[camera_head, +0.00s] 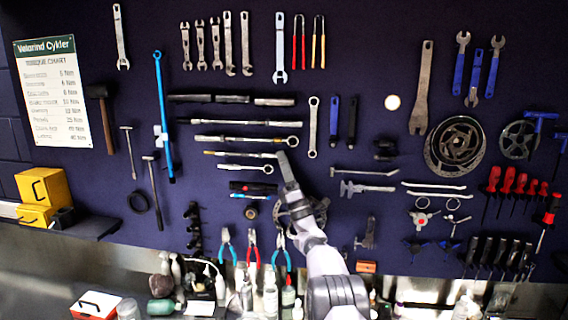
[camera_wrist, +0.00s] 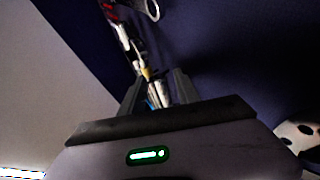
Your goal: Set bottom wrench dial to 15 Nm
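Several long wrenches hang level in a stack on the dark wall panel. The bottom wrench (camera_head: 240,167) is silver, with a ring end at its right. Just above it hangs a wrench with a yellowish left part (camera_head: 225,153). I cannot read any dial setting. My gripper (camera_head: 282,154) is raised at the right end of these lower wrenches; I cannot tell whether it touches one. In the wrist view, the two dark fingers of my gripper (camera_wrist: 158,90) stand apart. Blurred tool parts, one yellow (camera_wrist: 147,73), show between and beyond them; I cannot tell which tools these are.
A torque chart (camera_head: 53,92) hangs at the left. A yellow box (camera_head: 42,187) sits on a shelf at the left. Pliers (camera_head: 252,250) hang below the wrenches, above bottles on the bench. A chainring (camera_head: 459,140) and red-handled screwdrivers (camera_head: 507,183) hang at the right.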

